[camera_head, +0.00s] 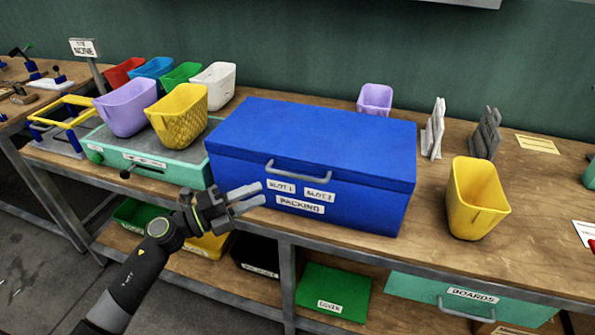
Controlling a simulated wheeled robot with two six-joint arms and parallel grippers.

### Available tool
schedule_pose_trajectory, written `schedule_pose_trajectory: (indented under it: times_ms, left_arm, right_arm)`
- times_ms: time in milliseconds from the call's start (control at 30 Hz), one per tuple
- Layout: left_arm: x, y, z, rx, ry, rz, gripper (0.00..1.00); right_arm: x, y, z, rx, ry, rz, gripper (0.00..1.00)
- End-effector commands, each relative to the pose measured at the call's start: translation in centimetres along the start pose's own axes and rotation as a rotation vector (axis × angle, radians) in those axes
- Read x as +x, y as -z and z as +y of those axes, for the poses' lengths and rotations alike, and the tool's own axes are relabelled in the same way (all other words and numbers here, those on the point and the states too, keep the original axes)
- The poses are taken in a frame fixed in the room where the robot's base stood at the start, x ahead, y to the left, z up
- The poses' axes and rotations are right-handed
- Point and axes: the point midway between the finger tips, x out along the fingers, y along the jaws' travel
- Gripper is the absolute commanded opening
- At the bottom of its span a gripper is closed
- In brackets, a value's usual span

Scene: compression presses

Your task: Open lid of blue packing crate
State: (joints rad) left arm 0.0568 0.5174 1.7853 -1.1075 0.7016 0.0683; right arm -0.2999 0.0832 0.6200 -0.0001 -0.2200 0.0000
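The blue packing crate (365,203) stands on the wooden workbench in the head view. Its lid (315,133) is closed flat on top. A grey handle (310,177) is on the front, near the lid's lower edge, above labels reading SLOT 1, SLOT 2 and PACKING. My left gripper (254,199) is in front of the crate's left front side, left of the handle and a little lower. Its fingers are apart with nothing between them. I cannot tell whether a fingertip touches the crate. My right gripper is not in this view.
A purple bin (127,107) and a yellow bin (180,117) stand on a teal unit left of the crate. Another yellow bin (477,199) stands to its right. Grey stands (486,135) and a small purple bin (375,98) are behind. A lower shelf holds a green cover (334,291).

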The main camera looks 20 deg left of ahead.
Motion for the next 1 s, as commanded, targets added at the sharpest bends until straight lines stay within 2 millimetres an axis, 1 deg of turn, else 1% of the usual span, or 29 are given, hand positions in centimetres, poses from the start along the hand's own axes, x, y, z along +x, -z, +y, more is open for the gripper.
schedule_pose_trajectory:
  times_ms: [33, 300, 400, 500, 600, 700, 967, 1000]
  left_arm:
    - [1.2, -0.1, -0.4, -0.002, 0.006, -0.001, 0.32]
    - [6.7, -0.1, -0.3, -0.004, 0.005, -0.001, 0.32]
    - [8.5, 0.0, -0.3, -0.003, 0.003, -0.001, 0.32]
    - [9.8, -0.1, -0.1, -0.003, 0.002, -0.002, 0.32]
    - [10.7, -0.1, -0.1, -0.003, 0.001, -0.001, 0.32]
    - [11.1, -0.1, 0.0, -0.002, 0.001, -0.001, 0.32]
    - [11.2, 0.0, 0.1, -0.002, 0.0, -0.001, 0.32]
    - [11.2, 0.0, 0.1, -0.002, 0.0, -0.001, 0.3]
  right_arm:
    - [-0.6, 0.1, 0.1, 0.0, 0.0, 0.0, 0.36]
    - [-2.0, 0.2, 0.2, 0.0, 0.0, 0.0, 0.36]
    - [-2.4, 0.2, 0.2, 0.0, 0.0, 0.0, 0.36]
    - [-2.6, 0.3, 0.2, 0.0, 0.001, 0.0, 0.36]
    - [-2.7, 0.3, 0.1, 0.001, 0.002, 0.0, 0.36]
    - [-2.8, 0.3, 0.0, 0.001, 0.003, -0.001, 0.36]
    - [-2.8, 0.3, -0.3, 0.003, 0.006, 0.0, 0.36]
    - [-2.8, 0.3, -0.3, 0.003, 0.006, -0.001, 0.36]
